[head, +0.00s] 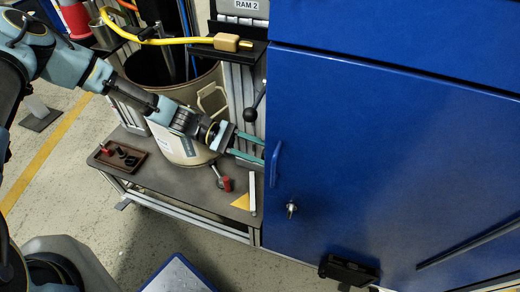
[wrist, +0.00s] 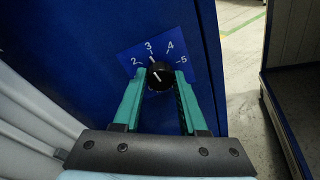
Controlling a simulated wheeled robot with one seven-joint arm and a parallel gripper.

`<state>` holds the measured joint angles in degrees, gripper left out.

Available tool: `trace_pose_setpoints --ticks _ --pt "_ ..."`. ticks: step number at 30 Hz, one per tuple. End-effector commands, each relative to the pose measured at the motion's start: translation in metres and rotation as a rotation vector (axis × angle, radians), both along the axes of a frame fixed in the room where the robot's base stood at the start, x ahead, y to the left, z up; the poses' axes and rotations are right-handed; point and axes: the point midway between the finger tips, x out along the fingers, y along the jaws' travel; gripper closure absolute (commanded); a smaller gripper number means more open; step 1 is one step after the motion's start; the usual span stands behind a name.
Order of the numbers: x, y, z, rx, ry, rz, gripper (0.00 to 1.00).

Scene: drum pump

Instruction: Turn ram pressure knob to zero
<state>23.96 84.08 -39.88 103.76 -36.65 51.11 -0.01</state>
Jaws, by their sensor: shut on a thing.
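The ram pressure knob (wrist: 160,75) is a round black knob with a white pointer line, on a blue scale plate (wrist: 140,58) on the cabinet's side wall. The numbers 2, 3, 4 and 5 show around its top. The pointer line slants toward the upper left, close to 3. My gripper (wrist: 158,84) is shut on the knob, one green finger on each side. The lower part of the scale is hidden by the gripper. In the head view my gripper (head: 262,150) reaches the cabinet's left side, and the knob is hidden there.
The blue cabinet (head: 400,150) fills the right, with a door handle (head: 275,165) near my fingers. A drum (head: 185,140) stands behind my arm on a low bench (head: 170,178). A black lever (head: 252,108) and a yellow hose (head: 180,41) are close by.

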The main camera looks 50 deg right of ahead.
Motion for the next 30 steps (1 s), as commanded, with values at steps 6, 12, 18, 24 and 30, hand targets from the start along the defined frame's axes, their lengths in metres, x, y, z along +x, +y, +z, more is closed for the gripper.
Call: trace_pose_setpoints --ticks 6,12,18,24,30 --pt "0.0018 -0.0007 -0.0013 0.042 0.008 0.004 1.00" --pt "0.0019 -0.0008 -0.0016 0.049 0.011 0.004 1.00" --pt "0.0019 -0.0007 -0.0017 0.049 0.011 0.004 1.00" --pt "0.0014 -0.0005 -0.0013 0.047 0.013 0.003 0.41" --pt "0.0006 -0.0003 -0.0008 0.047 0.014 0.001 0.28"
